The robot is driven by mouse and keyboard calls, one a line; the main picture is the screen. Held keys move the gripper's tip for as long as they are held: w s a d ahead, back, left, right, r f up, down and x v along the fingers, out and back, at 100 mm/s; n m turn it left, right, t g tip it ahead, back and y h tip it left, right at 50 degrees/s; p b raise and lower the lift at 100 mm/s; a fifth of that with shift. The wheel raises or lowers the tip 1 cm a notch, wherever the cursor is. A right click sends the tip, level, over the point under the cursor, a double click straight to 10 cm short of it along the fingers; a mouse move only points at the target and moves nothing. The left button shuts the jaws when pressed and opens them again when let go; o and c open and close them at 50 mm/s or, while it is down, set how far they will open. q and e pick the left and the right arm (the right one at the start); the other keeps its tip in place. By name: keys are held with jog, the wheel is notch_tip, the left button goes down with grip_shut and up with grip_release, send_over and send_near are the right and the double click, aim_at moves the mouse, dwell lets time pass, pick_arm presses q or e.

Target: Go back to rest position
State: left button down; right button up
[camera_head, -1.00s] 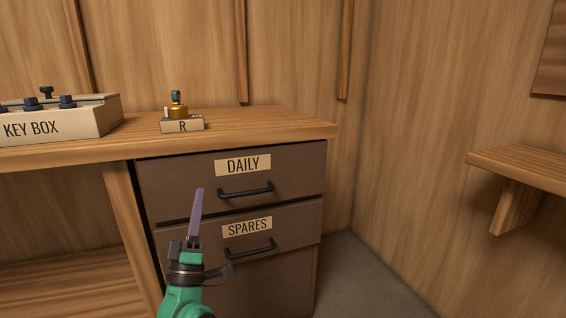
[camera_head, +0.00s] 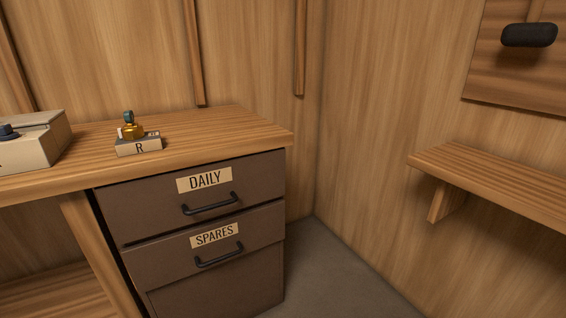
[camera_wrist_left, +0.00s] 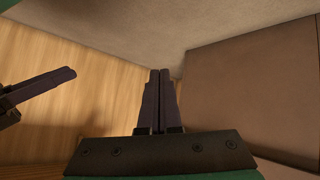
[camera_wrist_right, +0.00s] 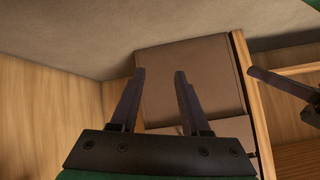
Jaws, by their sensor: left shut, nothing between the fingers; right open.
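My left gripper (camera_wrist_left: 158,100) shows in the left wrist view with its fingers together and nothing between them. My right gripper (camera_wrist_right: 155,98) shows in the right wrist view with its fingers apart and empty. Each wrist view also shows part of the other gripper at its side, apart from the first. Neither gripper is in the head view. Below both grippers are the floor and a brown cabinet, which they do not visibly touch.
The drawers marked DAILY (camera_head: 150,206) and SPARES (camera_head: 160,262) look shut or nearly so. A wall shelf (camera_head: 490,180) is at right. Floor (camera_head: 330,275) is clear between.

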pick_arm(q)
jog(key=s+a+r+g+y+p, duration=0.2)
jog(key=s+a+r+g+p, duration=0.2)
jog(key=p, duration=0.9)
jog(key=s+a+r+g+y+p, duration=0.2)
jog(key=s+a+r+g+p, duration=0.1)
jog(key=s+a+p, duration=0.8)
jog(key=s+r+p, duration=0.1)
jog(key=s+p, duration=0.1)
jog(key=s, duration=0.2)
jog(key=shift+a+r+g+y, duration=0.25)
jog(key=shift+r+g+y, duration=0.05)
jog(key=shift+g+y, duration=0.1)
pick_arm(e)
jog(key=s+d+r+g+h, duration=0.2)
jog(key=s+d+r+g, duration=0.2)
jog(key=s+d, duration=0.3)
jog(key=s+d+r+g+h, duration=0.2)
jog(key=s+d, duration=0.6)
jog(key=s, duration=0.4)
notch_tip(320, 180, up, 3)
jog(key=shift+d+f+g+h, duration=0.2)
jog(key=shift+g+h, duration=0.2)
jog(key=shift+g, duration=0.5)
